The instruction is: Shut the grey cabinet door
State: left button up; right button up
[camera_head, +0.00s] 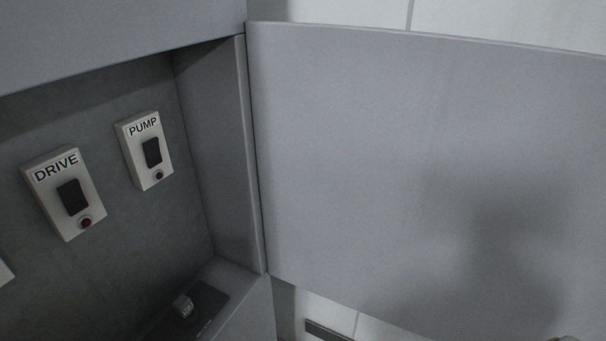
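The grey cabinet door (380,150) stands wide open and fills the right half of the head view. Its hinge side meets the right edge of the cabinet opening (250,160). A soft dark shadow lies on the lower right of the door. No handle is visible, and the door's right edge is out of the picture. Inside the cabinet, the DRIVE switch box (64,193) and the PUMP switch box (144,151) are mounted on the grey back panel.
A white tiled wall (480,18) is behind the door. A dark bar (325,331) shows below the door. Part of another pale box (5,272) is cut off at the left edge.

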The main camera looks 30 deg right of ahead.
aim_at(434, 187)
jog(key=k+l, duration=0.7)
